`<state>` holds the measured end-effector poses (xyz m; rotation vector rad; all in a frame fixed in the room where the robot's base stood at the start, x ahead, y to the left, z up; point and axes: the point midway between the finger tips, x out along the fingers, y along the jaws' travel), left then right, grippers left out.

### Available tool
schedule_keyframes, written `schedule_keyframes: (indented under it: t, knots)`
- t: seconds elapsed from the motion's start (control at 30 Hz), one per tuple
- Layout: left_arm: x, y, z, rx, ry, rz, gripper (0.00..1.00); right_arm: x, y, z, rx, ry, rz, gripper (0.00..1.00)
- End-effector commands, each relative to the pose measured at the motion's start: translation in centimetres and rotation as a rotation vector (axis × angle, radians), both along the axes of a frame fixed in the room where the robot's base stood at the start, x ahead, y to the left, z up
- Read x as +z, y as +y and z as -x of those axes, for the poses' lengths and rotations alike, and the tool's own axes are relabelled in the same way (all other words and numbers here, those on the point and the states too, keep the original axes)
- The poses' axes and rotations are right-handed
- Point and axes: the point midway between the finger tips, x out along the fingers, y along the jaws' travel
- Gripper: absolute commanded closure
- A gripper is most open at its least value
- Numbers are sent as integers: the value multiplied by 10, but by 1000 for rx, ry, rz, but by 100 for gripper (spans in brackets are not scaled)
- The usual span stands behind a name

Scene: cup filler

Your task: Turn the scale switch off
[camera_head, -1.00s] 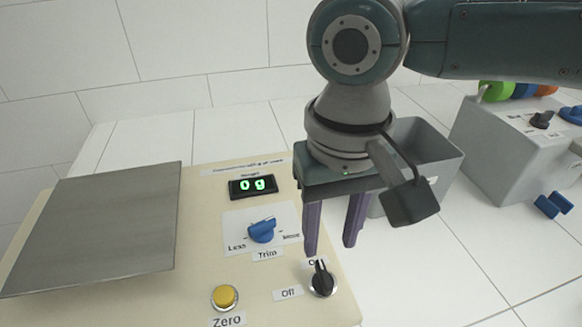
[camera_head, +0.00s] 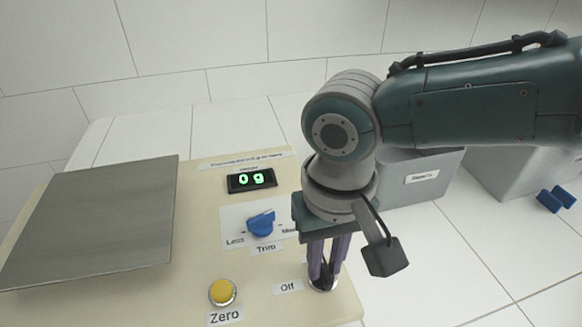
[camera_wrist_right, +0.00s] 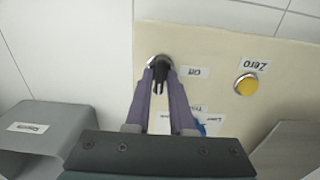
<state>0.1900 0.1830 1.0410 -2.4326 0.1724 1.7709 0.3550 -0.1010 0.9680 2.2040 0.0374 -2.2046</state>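The scale switch (camera_head: 323,284) is a small dark rotary knob with a silver rim, at the front right of the cream scale panel, beside the "Off" label (camera_head: 288,287). In the right wrist view the black knob (camera_wrist_right: 160,74) sits between my fingertips, which appear to touch its sides. My right gripper (camera_head: 328,278) points down at it, fingers close together and shut on the knob. The fingers hide much of the knob and the upper label in the head view. The display (camera_head: 251,180) is lit green and reads 0 g. My left gripper is not in view.
The blue trim knob (camera_head: 261,223) is just left of my right gripper. The yellow Zero button (camera_head: 222,292) is farther left, and the metal weighing plate (camera_head: 95,225) beyond it. A grey bin (camera_head: 425,180) stands behind my right arm.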

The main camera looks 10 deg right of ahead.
Motion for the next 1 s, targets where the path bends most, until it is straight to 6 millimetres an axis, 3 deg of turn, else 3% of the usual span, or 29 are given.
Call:
schedule_keyframes:
  t: [0.17,0.7,1.0]
  knots:
    - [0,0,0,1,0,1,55,0,0,0,0,0,0,100]
    - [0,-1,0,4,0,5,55,0,0,0,8,0,0,100]
    - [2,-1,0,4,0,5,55,1,0,0,123,1,-2,100]
